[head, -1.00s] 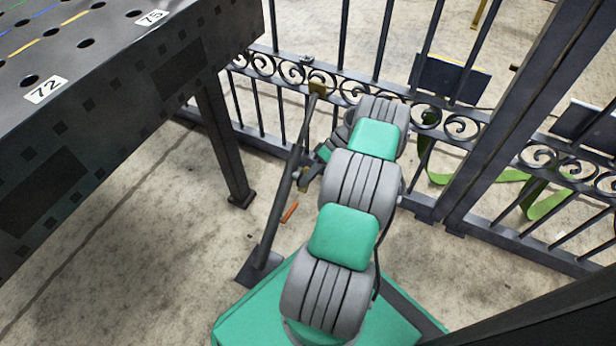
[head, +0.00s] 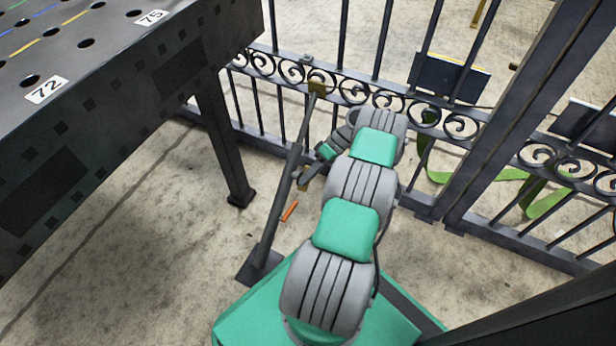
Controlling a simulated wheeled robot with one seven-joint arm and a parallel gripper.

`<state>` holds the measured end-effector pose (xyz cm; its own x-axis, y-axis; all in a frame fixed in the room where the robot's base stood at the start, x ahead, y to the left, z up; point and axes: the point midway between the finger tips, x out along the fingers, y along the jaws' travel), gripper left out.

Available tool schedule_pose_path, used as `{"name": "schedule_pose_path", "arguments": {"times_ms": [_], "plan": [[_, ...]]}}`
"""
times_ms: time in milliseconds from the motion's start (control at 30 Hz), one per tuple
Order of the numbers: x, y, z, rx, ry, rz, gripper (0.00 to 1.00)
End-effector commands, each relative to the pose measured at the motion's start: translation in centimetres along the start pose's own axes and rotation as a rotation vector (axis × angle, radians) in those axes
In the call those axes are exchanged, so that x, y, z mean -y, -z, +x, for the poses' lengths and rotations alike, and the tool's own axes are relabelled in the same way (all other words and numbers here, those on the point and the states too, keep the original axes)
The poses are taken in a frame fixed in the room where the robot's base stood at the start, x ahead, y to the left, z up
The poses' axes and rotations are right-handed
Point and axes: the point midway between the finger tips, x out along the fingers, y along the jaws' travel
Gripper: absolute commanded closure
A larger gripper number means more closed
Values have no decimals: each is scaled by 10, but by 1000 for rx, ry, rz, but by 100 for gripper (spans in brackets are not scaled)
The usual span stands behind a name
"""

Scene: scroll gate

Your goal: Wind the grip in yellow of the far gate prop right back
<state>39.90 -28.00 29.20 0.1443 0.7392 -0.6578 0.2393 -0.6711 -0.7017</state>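A dark diagonal gate prop (head: 284,195) runs from a foot plate (head: 259,268) on the floor up to a brass-yellow block (head: 316,88) on the gate. A small yellow part (head: 304,184) shows beside the prop at mid-length; I cannot tell whether it is the yellow grip. A short orange piece (head: 290,211) shows just below it, right of the bar. My gripper (head: 305,178) is at the prop's middle, close to the yellow part. It is small and dark here, so its fingers and any contact are unclear.
The iron gate (head: 375,92) with scrollwork spans the back, with a thick dark post (head: 510,120) at right. A perforated dark table (head: 130,110) stands at left, its leg (head: 223,140) near the prop. Green strap (head: 548,203) lies beyond the gate. Floor between table and prop is clear.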

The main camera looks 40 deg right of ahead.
Motion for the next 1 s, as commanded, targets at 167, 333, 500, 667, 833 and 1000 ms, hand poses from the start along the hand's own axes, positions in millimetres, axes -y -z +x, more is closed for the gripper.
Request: {"name": "schedule_pose_path", "arguments": {"times_ms": [167, 333, 500, 667, 833, 1000], "plan": [[0, 0, 0, 1, 0, 0, 62], [0, 0, 0, 1, 0, 0, 60], [4, 2, -4, 1, -1, 0, 60], [27, 11, -26, 1, -3, -2, 60], [51, 3, -34, 1, -2, -2, 46], [83, -7, -43, 4, 4, 0, 60]]}}
